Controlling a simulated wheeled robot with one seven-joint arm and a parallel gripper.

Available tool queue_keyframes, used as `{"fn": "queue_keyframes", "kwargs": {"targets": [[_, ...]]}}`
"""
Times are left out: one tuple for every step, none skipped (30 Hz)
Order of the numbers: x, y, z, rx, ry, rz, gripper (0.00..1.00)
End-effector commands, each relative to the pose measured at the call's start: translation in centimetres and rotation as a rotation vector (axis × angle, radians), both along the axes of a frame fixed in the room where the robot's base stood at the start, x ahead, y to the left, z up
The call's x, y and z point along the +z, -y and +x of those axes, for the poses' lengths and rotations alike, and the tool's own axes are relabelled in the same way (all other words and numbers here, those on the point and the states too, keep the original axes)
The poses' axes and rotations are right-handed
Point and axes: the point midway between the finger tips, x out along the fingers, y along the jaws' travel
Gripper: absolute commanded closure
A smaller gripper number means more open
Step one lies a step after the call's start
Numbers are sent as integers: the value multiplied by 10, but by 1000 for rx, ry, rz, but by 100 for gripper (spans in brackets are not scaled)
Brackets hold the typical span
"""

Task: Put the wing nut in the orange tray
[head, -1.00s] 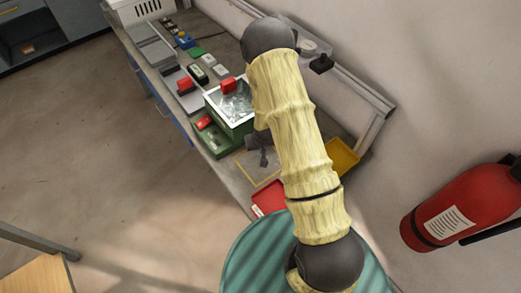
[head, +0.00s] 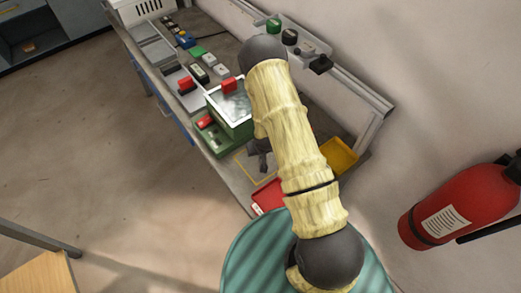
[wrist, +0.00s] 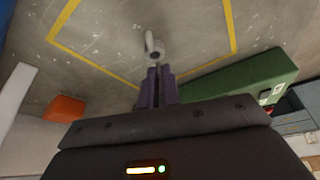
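The wing nut (wrist: 153,48) is a small pale grey piece with a rounded body and a wing sticking up, right at the fingertips in the wrist view. My gripper (wrist: 158,72) has its purple fingers close together, with the nut at their tips, over the yellow-outlined patch of bench. In the head view my gripper (head: 263,162) is a dark shape beside the arm, and the nut cannot be made out. The orange tray (head: 338,157) looks yellow-orange and lies by the wall, right of the gripper, partly behind my arm.
A red tray (head: 268,196) lies at the bench's near end. A green fixture (head: 230,120) with a pale top stands left of the gripper; its green side (wrist: 240,85) shows in the wrist view. A rail (head: 350,90) runs along the wall. The yellow-outlined patch (head: 243,165) is otherwise clear.

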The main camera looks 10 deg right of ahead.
Motion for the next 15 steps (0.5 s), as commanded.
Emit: {"fn": "queue_keyframes", "kwargs": {"targets": [[-1, 0, 0, 0, 0, 0, 100], [-2, 0, 0, 0, 0, 0, 100], [-3, 0, 0, 0, 0, 0, 100], [-4, 0, 0, 0, 0, 0, 100], [-3, 0, 0, 0, 0, 0, 92], [-3, 0, 0, 0, 0, 0, 84], [-3, 0, 0, 0, 0, 0, 78], [-3, 0, 0, 0, 0, 0, 74], [-3, 0, 0, 0, 0, 0, 74], [-3, 0, 0, 0, 0, 0, 74], [-3, 0, 0, 0, 0, 0, 74], [-3, 0, 0, 0, 0, 0, 74], [-3, 0, 0, 0, 0, 0, 74], [-3, 0, 0, 0, 0, 0, 74], [-2, 0, 0, 0, 0, 0, 74]]}}
